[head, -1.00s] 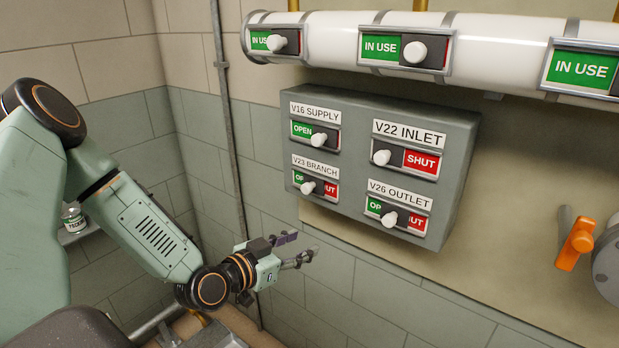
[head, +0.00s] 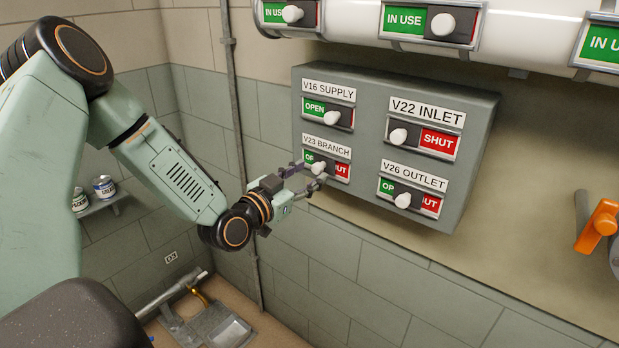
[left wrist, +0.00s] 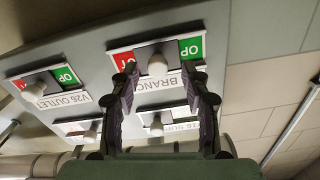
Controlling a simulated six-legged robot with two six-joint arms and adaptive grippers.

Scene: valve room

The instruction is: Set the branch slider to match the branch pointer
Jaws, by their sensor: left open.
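The branch slider is a white knob (head: 319,168) on the strip under the V23 BRANCH label (head: 326,147). It stands near mid-travel, with part of the green and part of the red field showing on either side. My left gripper (head: 307,176) is open at this knob. In the left wrist view the knob (left wrist: 157,66) lies between the tips of the open left gripper (left wrist: 159,78), with gaps on both sides. I cannot tell whether a finger touches it. I see no branch pointer. My right gripper is not in view.
The grey box (head: 470,165) also carries the V16 SUPPLY knob (head: 332,118), V22 INLET knob (head: 399,136) and V26 OUTLET knob (head: 402,200). A white pipe (head: 530,35) with IN USE sliders runs above. An orange handle (head: 597,225) is at right. Below the box the wall is clear.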

